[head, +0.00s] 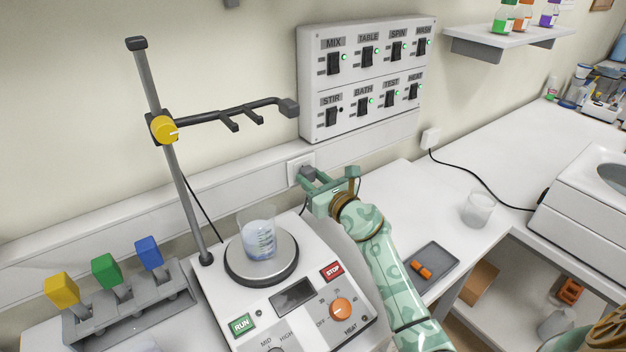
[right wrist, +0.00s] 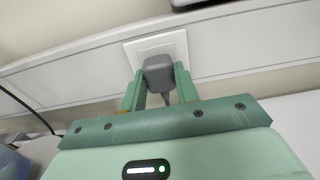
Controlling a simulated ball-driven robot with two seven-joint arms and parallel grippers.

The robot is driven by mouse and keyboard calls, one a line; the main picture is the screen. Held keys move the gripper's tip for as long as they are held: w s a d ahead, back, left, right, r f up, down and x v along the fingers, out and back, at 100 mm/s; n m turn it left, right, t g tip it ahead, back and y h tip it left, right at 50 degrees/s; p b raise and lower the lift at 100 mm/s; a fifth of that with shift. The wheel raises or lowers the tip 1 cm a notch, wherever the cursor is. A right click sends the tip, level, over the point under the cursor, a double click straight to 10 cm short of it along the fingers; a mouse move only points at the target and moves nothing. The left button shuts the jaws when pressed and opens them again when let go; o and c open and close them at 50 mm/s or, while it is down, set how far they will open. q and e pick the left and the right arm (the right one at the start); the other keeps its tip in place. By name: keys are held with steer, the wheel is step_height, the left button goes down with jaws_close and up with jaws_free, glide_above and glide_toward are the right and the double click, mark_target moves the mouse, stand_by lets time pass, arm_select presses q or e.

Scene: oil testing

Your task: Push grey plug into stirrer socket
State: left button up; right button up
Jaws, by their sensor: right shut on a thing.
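The grey plug (right wrist: 158,74) sits between the fingers of my right gripper (right wrist: 158,88), which is shut on it. In the right wrist view the plug is in front of the white wall socket (right wrist: 178,45) and overlaps its lower left part. I cannot tell whether the plug touches the socket or is in it. In the head view the right gripper (head: 327,182) reaches to the wall, with the grey plug (head: 308,173) at the socket (head: 294,168). The stirrer (head: 290,300) with its hotplate stands to the left of my right arm. My left gripper is not in view.
A beaker (head: 258,240) stands on the hotplate. A stand with a yellow clamp (head: 164,127) rises behind it. A switch panel (head: 367,75) hangs above the socket. A grey tray (head: 440,262) with an orange item and an empty beaker (head: 478,208) are right of my arm.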

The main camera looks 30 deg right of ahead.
steer(key=shift+w, duration=0.35)
steer(key=o, duration=1)
steer(key=shift+s, duration=0.1)
steer(key=shift+s, duration=0.3)
steer(key=s, duration=0.5)
steer(key=s+d+p, duration=0.1)
steer(key=s, duration=0.4)
steer(key=s+d+p, duration=0.1)
steer(key=s, duration=0.4)
steer(key=shift+s+d, duration=0.1)
steer(key=shift+s, duration=0.1)
